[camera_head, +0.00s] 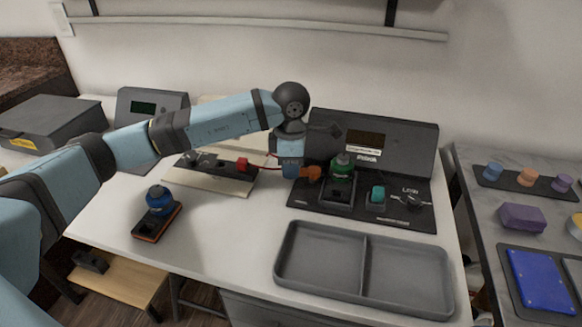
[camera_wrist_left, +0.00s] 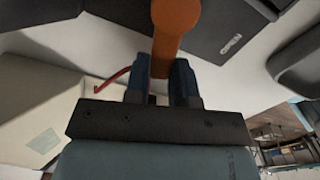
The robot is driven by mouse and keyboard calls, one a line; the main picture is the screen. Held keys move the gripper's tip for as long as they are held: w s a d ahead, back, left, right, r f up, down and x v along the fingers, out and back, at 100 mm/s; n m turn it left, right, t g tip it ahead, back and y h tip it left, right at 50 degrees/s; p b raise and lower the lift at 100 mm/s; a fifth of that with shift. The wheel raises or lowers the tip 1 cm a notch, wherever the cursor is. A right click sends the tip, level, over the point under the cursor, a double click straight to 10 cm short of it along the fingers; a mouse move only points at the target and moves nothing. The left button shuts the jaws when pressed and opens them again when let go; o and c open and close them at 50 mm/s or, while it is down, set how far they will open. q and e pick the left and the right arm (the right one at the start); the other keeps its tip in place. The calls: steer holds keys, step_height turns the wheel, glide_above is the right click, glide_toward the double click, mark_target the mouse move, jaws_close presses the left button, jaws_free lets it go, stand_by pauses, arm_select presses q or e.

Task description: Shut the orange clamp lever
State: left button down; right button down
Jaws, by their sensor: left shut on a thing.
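The orange clamp lever (camera_head: 312,174) is at the left of the dark fixture board (camera_head: 385,209), beside a green round-topped part (camera_head: 342,168) in a dark holder. In the left wrist view the orange lever (camera_wrist_left: 176,25) runs up from between the fingertips. My left gripper (camera_head: 296,171) is low at the board's left edge and shut on the lever; its two blue fingers (camera_wrist_left: 160,78) show in the wrist view. The arm and gripper partly hide the lever's base. An "OPEN" label is on the dark surface right of the lever in the wrist view. My right gripper is out of view.
An empty grey two-part tray (camera_head: 365,255) lies in front of the board. A teal block (camera_head: 377,193) and a knob (camera_head: 411,198) sit on the board. A panel with red part (camera_head: 242,164) is to the left. A blue ball (camera_head: 159,197) stands on a small base.

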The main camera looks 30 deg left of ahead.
arm_select(q)
steer(key=c, duration=1)
jaws_free()
steer(key=shift+o, duration=0.2)
steer(key=shift+r, duration=0.1)
steer(key=shift+r, duration=0.35)
step_height(320, 180, up, 3)
steer(key=shift+f+p, duration=0.1)
steer(key=shift+p, duration=0.55)
step_height(320, 180, up, 10)
steer(key=p, duration=0.2)
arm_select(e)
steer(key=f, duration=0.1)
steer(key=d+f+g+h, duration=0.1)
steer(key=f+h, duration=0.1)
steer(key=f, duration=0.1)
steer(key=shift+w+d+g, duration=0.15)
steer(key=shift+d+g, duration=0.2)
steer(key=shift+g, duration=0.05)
arm_select(q)
steer(key=shift+s, duration=0.1)
